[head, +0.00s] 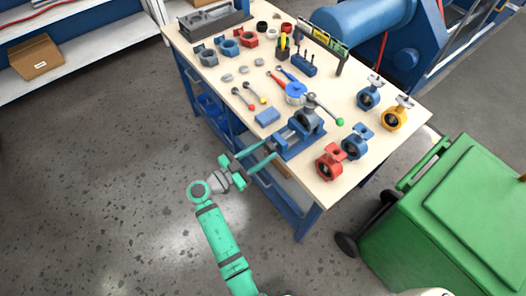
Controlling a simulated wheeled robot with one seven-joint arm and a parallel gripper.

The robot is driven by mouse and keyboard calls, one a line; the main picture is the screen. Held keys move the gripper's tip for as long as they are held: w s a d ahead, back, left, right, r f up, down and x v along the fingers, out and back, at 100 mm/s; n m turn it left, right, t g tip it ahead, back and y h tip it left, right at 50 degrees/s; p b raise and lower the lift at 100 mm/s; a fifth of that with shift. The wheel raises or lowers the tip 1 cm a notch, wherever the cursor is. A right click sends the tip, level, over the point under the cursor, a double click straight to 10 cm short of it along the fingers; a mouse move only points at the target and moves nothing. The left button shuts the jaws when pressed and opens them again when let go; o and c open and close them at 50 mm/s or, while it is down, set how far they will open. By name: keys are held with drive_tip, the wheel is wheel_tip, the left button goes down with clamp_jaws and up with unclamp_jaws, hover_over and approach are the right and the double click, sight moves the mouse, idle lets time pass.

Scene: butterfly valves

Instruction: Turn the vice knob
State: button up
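A blue and grey vice (298,139) stands at the front edge of the workbench (232,114). A grey lever slants down to the right beside it and ends in a green ball knob (340,122); the vice body hides part of where the lever joins. My gripper (269,149) is at the bench's front edge, left of the vice. Its two teal fingers are spread apart and point right toward the vice base. I see nothing between them. Whether a fingertip touches the vice cannot be told. The knob is apart from my gripper, on the vice's far right side.
A red valve (330,161) and a blue valve (355,143) stand close right of the vice. A blue block (267,116) lies to its left. Several tools and valves fill the bench behind. A green bin (450,215) stands at right. The floor at left is clear.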

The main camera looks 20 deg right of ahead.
drive_tip(key=shift+a, duration=0.1)
drive_tip(key=shift+c, duration=0.4)
drive_tip(key=shift+n, duration=0.4)
